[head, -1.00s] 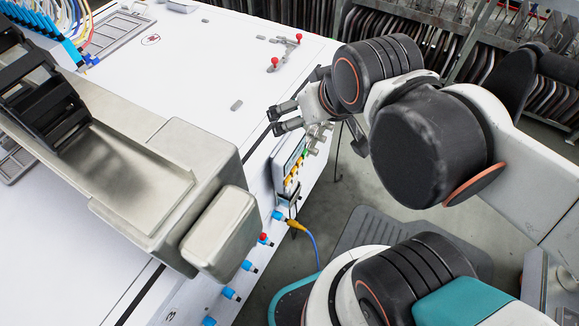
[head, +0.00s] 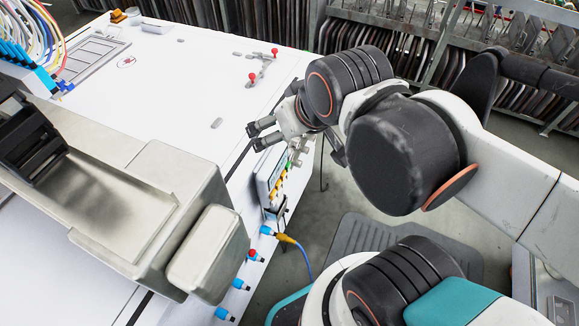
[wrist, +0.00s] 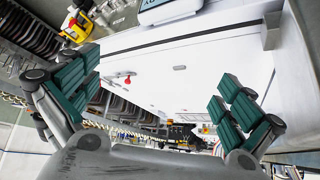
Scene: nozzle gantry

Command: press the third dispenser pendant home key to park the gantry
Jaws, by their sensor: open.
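A small panel box with a pale face (head: 264,182) and a row of yellow keys is on the front side of the white table, in the head view. I take it to be the dispenser pendant; its key labels are too small to read. My gripper (head: 256,137) is above and slightly left of it in the picture, at the table's front edge, jaws apart and empty. In the wrist view, my gripper (wrist: 157,85) shows its green-padded fingers spread wide with nothing between them. A pale box corner with dark lettering (wrist: 168,10) is cut off at the top there.
A metal gantry block (head: 208,255) and tray overhang the white table (head: 195,85) at left. Red-tipped clamps (head: 262,68) stand on the table. Blue connectors (head: 240,284) and a yellow-ended cable (head: 285,239) stick out of its front. Racks stand behind; the table's middle is clear.

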